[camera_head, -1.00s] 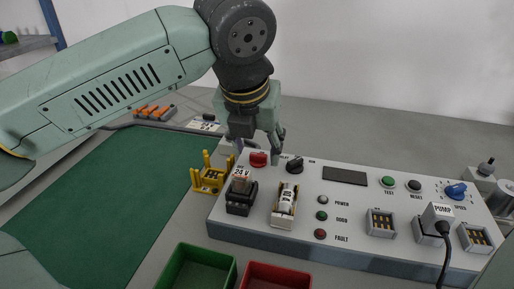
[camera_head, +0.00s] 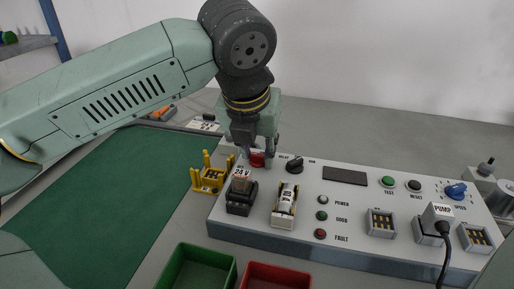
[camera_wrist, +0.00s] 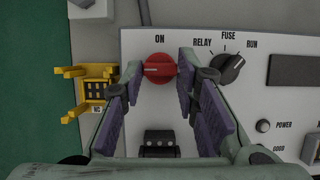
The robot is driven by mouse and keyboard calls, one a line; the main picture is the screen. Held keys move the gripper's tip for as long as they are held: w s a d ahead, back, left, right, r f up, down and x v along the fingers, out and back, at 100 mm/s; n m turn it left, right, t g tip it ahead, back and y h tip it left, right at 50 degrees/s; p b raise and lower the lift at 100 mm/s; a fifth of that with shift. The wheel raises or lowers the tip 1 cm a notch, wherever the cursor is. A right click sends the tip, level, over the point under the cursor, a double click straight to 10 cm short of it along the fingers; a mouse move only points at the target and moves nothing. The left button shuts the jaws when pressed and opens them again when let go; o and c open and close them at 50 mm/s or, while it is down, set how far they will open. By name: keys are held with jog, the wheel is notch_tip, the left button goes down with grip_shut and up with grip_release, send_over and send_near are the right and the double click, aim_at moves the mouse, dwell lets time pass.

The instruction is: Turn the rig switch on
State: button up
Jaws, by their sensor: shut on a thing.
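The rig switch is a red round knob (camera_wrist: 160,69) with a white line on its handle; the line lies level, pointing left. The word ON stands above it in the wrist view. It also shows in the head view, partly behind the fingers, on the back left of the grey rig panel (camera_head: 345,215). My gripper (camera_wrist: 160,72) is down at the knob, one finger on each side, and shut on it. It also shows in the head view (camera_head: 259,161).
A black selector knob (camera_wrist: 228,68) marked RELAY, FUSE, RUN stands close right of my right finger. A yellow holder (camera_wrist: 93,90) is to the left. A black block marked 24 V (camera_head: 241,193) stands in front. Green and red bins (camera_head: 197,270) lie before the panel.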

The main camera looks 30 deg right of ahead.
grip_shut()
jog(key=shift+m, duration=0.3)
jog(key=m, duration=0.1)
jog(key=m+g, duration=0.1)
jog(key=m, duration=0.1)
jog(key=shift+w+a+m+h, duration=0.1)
jog(key=shift+w+m+h, duration=0.05)
jog(key=shift+m+h, duration=0.2)
jog(key=m+g, duration=0.1)
jog(key=m, duration=0.1)
jog(key=m+g, duration=0.1)
jog(key=m, duration=0.1)
jog(key=shift+w+h, duration=0.2)
jog(key=shift+h, duration=0.05)
jog(key=m+g+p, duration=0.1)
jog(key=m, duration=0.1)
jog(key=m+g, duration=0.1)
jog(key=m, duration=0.2)
jog(key=shift+w+r+p, duration=0.1)
jog(key=shift+w+p, duration=0.1)
jog(key=shift+p, duration=0.2)
jog(key=shift+w+m+g+y+p, duration=0.1)
jog(key=shift+m+g+y+p, duration=0.3)
jog(key=shift+m, duration=0.75)
jog(key=shift+w+m+g+y+p, duration=0.1)
jog(key=shift+m+g+y+p, duration=0.25)
jog(key=shift+m, duration=0.75)
